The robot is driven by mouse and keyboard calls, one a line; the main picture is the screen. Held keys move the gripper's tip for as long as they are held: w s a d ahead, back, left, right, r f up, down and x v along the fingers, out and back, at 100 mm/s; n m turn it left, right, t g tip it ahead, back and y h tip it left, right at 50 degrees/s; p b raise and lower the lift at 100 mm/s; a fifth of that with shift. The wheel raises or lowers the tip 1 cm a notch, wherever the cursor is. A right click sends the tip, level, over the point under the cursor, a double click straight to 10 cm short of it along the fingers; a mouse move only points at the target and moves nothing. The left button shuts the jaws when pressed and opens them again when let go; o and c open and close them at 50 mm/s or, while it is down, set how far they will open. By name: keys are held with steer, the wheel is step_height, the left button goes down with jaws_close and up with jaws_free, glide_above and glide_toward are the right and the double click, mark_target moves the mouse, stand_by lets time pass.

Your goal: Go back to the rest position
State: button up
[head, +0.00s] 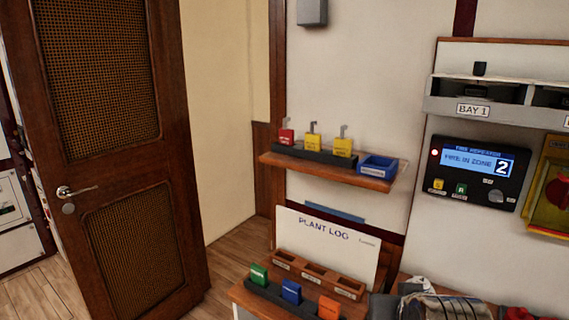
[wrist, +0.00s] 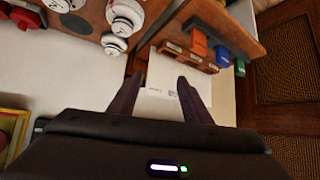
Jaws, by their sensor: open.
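My gripper (wrist: 164,84) shows in the wrist view, its two dark fingers apart with nothing between them. Beyond them is the white plant log board (wrist: 160,72), which also shows in the head view (head: 325,240). The wrist view is turned over, with the desk along its top. In it, an orange block (wrist: 199,43), a blue block (wrist: 222,56) and a green block (wrist: 240,67) stand to the right of the fingers. The fingers appear clear of all of these. I cannot make out my gripper for certain in the head view.
A wall shelf (head: 330,172) holds red and yellow tags and a blue tray (head: 377,167). A fire repeater panel (head: 473,172) reads zone 2. A brown door (head: 120,150) stands at left. Red and white round items (wrist: 120,25) crowd the wrist view's top.

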steer(key=s+a+f+n+g+y, duration=0.1)
steer(key=s+a+g, duration=0.3)
steer(key=s, duration=0.9)
steer(key=shift+s+a+f+n, duration=0.15)
steer(key=shift+a+f+n, duration=0.2)
steer(key=shift+a, duration=0.25)
steer(key=shift+c, duration=0.6)
stand_by(0.4)
